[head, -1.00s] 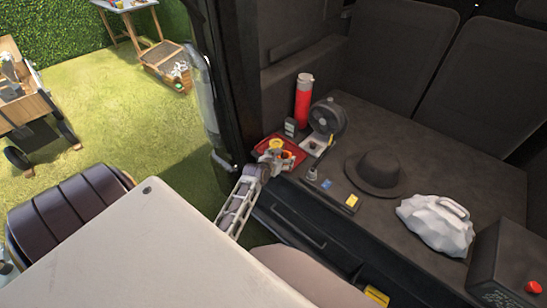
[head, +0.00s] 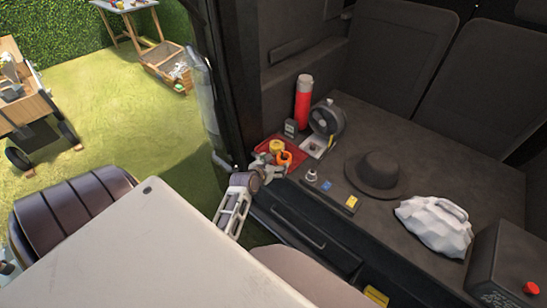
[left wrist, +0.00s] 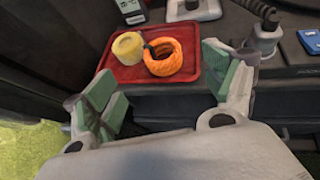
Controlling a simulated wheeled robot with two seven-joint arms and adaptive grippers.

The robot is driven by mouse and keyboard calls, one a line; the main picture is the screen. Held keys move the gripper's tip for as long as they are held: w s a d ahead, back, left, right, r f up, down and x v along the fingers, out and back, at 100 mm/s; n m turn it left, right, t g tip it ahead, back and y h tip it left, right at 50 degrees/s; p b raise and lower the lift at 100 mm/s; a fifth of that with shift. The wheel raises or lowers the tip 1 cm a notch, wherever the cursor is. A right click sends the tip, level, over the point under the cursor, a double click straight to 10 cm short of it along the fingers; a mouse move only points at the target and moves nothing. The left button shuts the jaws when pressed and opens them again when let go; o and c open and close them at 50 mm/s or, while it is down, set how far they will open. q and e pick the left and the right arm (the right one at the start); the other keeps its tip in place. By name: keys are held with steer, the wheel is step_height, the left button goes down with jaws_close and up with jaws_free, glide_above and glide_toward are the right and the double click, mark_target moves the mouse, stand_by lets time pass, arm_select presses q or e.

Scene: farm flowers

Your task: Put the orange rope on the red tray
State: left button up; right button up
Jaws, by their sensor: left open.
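The orange rope (left wrist: 163,57) is a coiled ring lying on the red tray (left wrist: 190,40), to the right of a yellow roll (left wrist: 128,47) on the same tray. In the head view the orange rope (head: 284,158) shows at the tray's near side, partly behind my gripper. My left gripper (left wrist: 165,85) is open and empty, its green-padded fingers apart on the near side of the tray, with the rope beyond them and not touched. In the head view my left gripper (head: 268,166) is at the tray's near edge. My right gripper is in neither view.
A red bottle (head: 303,100), a dark round fan-like object (head: 327,117) and a small dark meter (head: 290,127) stand behind the tray. A dark hat (head: 378,174) and white bag (head: 437,225) lie to the right. A dark door frame (head: 225,80) rises left of the tray.

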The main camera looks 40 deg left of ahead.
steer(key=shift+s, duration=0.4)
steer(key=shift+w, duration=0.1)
arm_select(q)
steer(key=s+d+f+m+g+h, duration=0.1)
steer(key=s+d+f+m+g, duration=0.1)
steer(key=s+d+f+m, duration=0.65)
steer(key=s+a+f+m+g, duration=0.15)
steer(key=f+m, duration=0.45)
steer(key=f, duration=0.7)
steer(key=s+d+f+m+g+h, duration=0.1)
steer(key=s+d+f+m+g, duration=0.1)
steer(key=s+d+f+m, duration=0.65)
steer(key=s+a+f+m+g, duration=0.2)
steer(key=s+f+m, duration=0.6)
steer(key=s, duration=0.5)
steer(key=s+a+f+m+g, duration=0.3)
steer(key=s+f+m, duration=0.6)
steer(key=s, duration=0.4)
steer(key=shift+s+a+f, duration=0.35)
steer(key=shift+f, duration=0.5)
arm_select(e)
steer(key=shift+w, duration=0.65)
